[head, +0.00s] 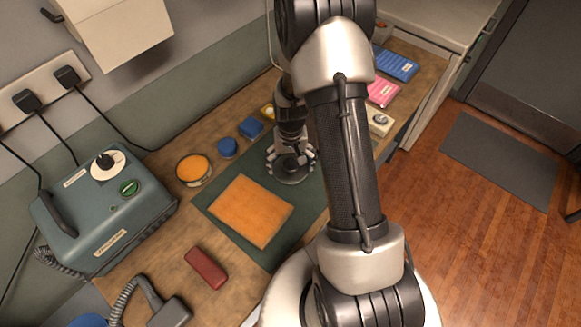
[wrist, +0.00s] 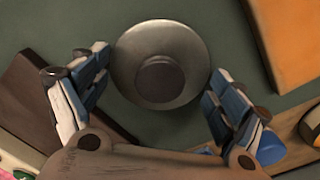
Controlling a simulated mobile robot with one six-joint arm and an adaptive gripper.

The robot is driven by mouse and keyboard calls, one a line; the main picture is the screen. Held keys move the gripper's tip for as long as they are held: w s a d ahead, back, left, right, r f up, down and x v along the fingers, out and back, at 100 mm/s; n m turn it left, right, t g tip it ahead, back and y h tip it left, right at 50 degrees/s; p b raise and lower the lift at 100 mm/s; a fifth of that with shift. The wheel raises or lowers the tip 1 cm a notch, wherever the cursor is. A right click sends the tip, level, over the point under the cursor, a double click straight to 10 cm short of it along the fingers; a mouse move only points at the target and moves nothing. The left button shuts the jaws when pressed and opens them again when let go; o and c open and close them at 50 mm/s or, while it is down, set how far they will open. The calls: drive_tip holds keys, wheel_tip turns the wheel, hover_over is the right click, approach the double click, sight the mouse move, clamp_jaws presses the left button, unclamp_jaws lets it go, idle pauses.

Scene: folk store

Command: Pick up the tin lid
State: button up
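The tin lid (wrist: 125,72) is a round grey metal disc with a darker round knob in its middle. It lies on the dark green mat (wrist: 200,20). In the head view the lid (head: 291,179) shows on the mat below my gripper (head: 290,158), partly covered by the fingers. In the wrist view my gripper (wrist: 158,78) is open, with one finger on each side of the lid. Nothing is held. A narrow gap shows between the fingers and the rim; I cannot tell the exact height above the lid.
An orange square (head: 250,210) lies on the mat beside the lid. A round orange-topped tin (head: 193,169), blue items (head: 227,147) and a dark red block (head: 206,268) are nearby. A teal machine (head: 105,215) stands left. Pink (head: 382,93) and blue (head: 396,65) packs lie at the far end.

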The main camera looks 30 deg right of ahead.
drive_tip(key=c, duration=0.8)
drive_tip(key=shift+s+f, duration=0.1)
drive_tip(key=shift+s, duration=0.1)
drive_tip(key=c, duration=0.4)
drive_tip(key=shift+a, duration=0.1)
